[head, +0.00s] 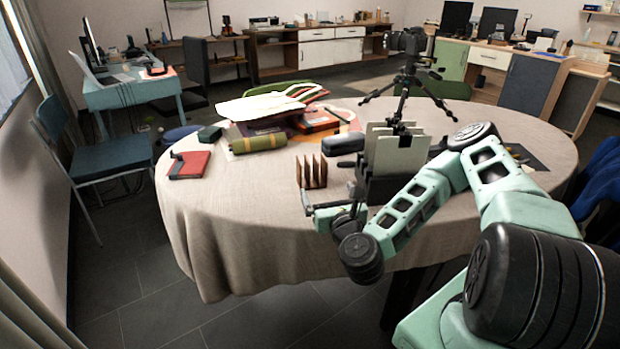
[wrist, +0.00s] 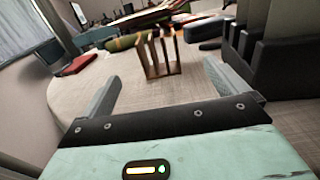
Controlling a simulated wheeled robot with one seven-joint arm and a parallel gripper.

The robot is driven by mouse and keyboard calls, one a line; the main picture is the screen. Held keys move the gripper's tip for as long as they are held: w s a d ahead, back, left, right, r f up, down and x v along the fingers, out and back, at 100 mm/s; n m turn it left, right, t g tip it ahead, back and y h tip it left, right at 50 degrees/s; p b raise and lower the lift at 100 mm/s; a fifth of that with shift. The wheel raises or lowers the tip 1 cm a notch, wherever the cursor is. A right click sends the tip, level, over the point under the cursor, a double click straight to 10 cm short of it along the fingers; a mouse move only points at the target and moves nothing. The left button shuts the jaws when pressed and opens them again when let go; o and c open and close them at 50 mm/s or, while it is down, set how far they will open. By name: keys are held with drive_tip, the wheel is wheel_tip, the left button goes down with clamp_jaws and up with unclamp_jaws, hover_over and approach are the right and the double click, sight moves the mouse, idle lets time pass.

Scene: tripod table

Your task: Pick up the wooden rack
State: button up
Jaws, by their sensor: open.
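The wooden rack (head: 312,172) is a small brown rack with upright slats, standing on the round table near its front edge. In the wrist view the rack (wrist: 158,55) stands upright ahead of my gripper, between the lines of the two fingers and a little beyond their tips. My gripper (wrist: 160,82) is open and empty, with one grey finger at each side. In the head view my gripper (head: 330,203) is just in front of and to the right of the rack, low over the table's edge.
The table (head: 230,220) has a beige cloth. A black file holder (head: 385,186) with pale folders stands close to the right of the rack. A dark case (head: 342,143) lies behind it. A green roll (head: 258,144), papers and a red book (head: 190,165) lie left. A camera tripod (head: 408,85) stands behind.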

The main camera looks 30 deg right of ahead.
drive_tip(key=shift+w+d, duration=0.1)
drive_tip(key=shift+w, duration=0.35)
drive_tip(key=shift+w+d+r+b, duration=0.2)
drive_tip(key=shift+w+b, duration=0.15)
drive_tip(key=shift+w, duration=0.05)
drive_tip(key=p+x, duration=0.2)
drive_tip(key=x, duration=0.7)
drive_tip(key=shift+d+r, duration=0.1)
drive_tip(key=shift+a+p+x, duration=0.2)
drive_tip(key=shift+x, duration=1.3)
drive_tip(key=shift+a+p+x, duration=0.15)
drive_tip(key=shift+a+x, duration=0.05)
drive_tip(key=shift+x, duration=1.3)
drive_tip(key=shift+w, duration=0.15)
drive_tip(key=c, duration=1.1)
